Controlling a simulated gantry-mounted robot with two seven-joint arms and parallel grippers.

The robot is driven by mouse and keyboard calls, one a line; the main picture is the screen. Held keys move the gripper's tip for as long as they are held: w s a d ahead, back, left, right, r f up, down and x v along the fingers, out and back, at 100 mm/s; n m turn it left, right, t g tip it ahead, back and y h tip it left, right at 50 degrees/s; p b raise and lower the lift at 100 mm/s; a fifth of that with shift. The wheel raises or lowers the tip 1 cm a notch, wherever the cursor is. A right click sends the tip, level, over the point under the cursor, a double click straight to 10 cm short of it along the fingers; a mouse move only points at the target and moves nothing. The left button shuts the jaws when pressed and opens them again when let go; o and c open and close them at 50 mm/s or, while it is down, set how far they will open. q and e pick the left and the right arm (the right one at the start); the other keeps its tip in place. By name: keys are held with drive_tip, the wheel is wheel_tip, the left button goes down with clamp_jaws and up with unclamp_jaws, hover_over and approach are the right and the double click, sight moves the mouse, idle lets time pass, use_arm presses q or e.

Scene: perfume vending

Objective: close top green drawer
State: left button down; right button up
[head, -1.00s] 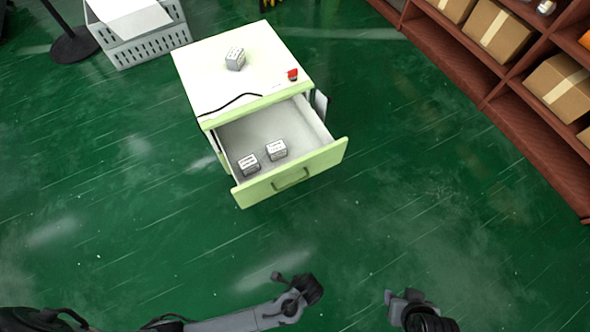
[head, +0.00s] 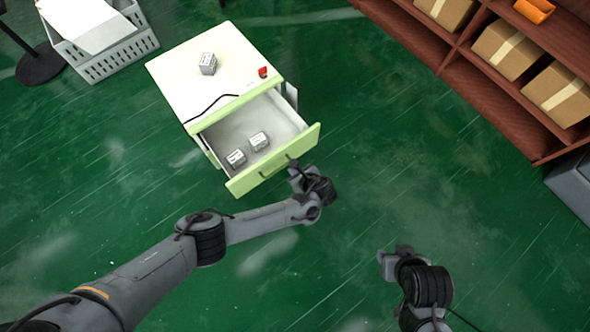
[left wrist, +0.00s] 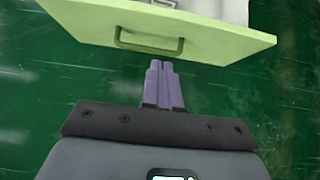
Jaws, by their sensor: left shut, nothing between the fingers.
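The top green drawer (head: 274,162) of a small white-topped cabinet (head: 200,77) is pulled well open in the head view. Two small white boxes, one of them here (head: 259,141), lie inside it. My left gripper (head: 293,168) is close to the drawer front, near its handle. In the left wrist view, its purple fingers (left wrist: 163,68) are together and empty, just below the green front (left wrist: 200,42) and its handle (left wrist: 150,45). I cannot tell whether they touch it. My right gripper (head: 384,262) is lower right, away from the cabinet; its finger state is unclear.
A small box (head: 208,64), a red item (head: 263,72) and a black cable are on the cabinet top. A grey crate (head: 105,50) stands at upper left. Brown shelves (head: 490,90) with cartons stand at upper right. The green floor around the drawer is clear.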

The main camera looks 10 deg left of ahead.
sight(276, 156)
use_arm(q)
drive_tip(key=w+a+f+b, duration=0.1)
drive_tip(key=w+a+b, duration=0.1)
drive_tip(key=w+a+f+b, duration=0.4)
drive_tip(key=shift+a, duration=0.35)
drive_tip(key=shift+a, duration=0.1)
